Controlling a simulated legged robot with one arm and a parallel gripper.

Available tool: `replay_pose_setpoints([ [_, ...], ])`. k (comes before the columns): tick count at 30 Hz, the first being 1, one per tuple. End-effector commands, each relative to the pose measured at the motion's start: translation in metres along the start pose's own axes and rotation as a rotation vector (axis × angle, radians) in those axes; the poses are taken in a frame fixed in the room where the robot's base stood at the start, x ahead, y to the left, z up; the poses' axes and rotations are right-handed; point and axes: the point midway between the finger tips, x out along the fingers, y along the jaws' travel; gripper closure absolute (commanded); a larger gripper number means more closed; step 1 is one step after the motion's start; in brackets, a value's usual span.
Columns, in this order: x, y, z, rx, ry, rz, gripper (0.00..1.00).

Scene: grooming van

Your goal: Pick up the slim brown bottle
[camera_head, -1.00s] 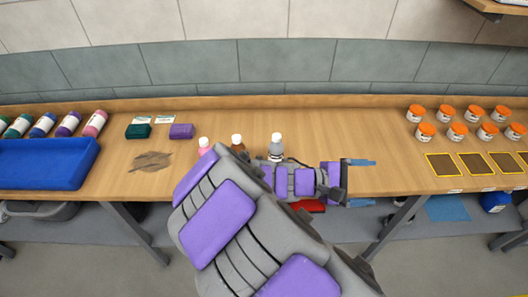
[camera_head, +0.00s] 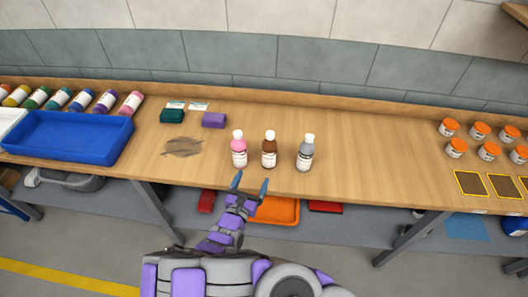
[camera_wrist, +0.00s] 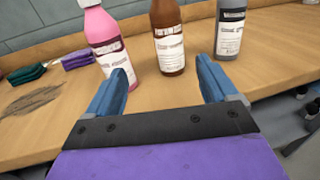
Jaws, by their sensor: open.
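The slim brown bottle (camera_head: 269,151) stands upright on the wooden bench, between a pink bottle (camera_head: 239,150) and a grey bottle (camera_head: 305,154). All three have white caps and pale labels. My gripper (camera_head: 250,184) is open and empty at the bench's front edge, in front of the pink and brown bottles. In the wrist view the brown bottle (camera_wrist: 167,40) stands ahead of and between the blue fingertips (camera_wrist: 163,75), apart from them. The pink bottle (camera_wrist: 103,42) is beyond the left finger and the grey bottle (camera_wrist: 230,30) beyond the right. Bottle tops are cut off there.
A blue tray (camera_head: 70,150) and a row of coloured bottles lie at the left. Dark green (camera_head: 172,116) and purple (camera_head: 213,120) blocks sit behind a brown smudge (camera_head: 183,147). Orange-lidded jars (camera_head: 456,147) stand at the right. Bench right of the grey bottle is clear.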

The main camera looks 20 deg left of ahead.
Motion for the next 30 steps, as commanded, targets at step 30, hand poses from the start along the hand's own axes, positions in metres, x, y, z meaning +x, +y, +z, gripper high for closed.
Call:
replay_pose_setpoints([
  [30, 0.137, -0.003, 0.008, 0.005, -0.005, -0.009, 0.14],
])
